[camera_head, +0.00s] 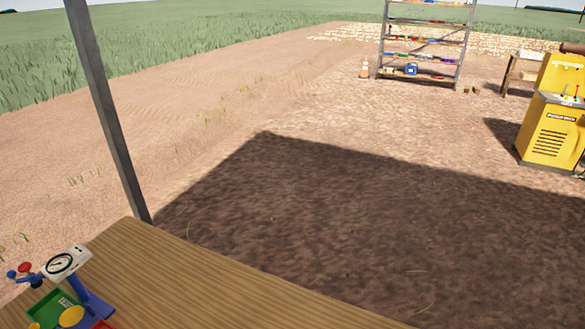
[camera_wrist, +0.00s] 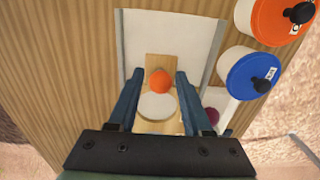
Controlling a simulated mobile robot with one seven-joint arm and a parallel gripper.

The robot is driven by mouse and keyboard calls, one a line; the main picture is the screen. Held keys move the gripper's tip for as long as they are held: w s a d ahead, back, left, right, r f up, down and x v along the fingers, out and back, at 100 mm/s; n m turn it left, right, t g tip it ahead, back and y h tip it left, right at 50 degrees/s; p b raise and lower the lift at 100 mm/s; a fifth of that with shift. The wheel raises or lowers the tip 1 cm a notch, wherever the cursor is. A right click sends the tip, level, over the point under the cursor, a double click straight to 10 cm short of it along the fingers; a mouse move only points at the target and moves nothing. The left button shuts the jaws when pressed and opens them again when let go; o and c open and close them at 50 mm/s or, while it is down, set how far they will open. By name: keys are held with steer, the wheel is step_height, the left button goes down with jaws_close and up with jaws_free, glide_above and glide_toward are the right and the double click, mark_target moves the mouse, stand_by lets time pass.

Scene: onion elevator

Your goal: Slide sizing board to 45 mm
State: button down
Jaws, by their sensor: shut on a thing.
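In the wrist view, a light wooden sizing board (camera_wrist: 154,64) with an orange round knob (camera_wrist: 160,82) lies over a white panel. A round white area (camera_wrist: 157,106), perhaps an opening, shows below the knob. My gripper (camera_wrist: 159,76) has its blue fingers on either side of the board and knob and is shut on the board; the exact contact is hard to see. The near end of the board is hidden behind the gripper. Any size marks are too small to read. The head view shows neither the board nor my gripper.
On the wooden table (camera_wrist: 60,40), an orange-lidded pot (camera_wrist: 264,22) and a blue-lidded pot (camera_wrist: 240,75) stand at right. A purple round thing (camera_wrist: 212,115) is beside the right finger. A dial device (camera_head: 62,263) stands on the table's left. Shelf (camera_head: 415,48) and yellow machine (camera_head: 550,130) are far off.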

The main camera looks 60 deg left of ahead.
steer(key=w+d, duration=0.4)
steer(key=d, duration=0.2)
steer(key=shift+d+p, duration=0.4)
steer(key=shift+p, duration=0.05)
stand_by(0.4)
steer(key=shift+c, duration=1.2)
jaws_free()
steer(key=shift+r, duration=0.15)
step_height(320, 180, up, 6)
steer(key=p, duration=0.6)
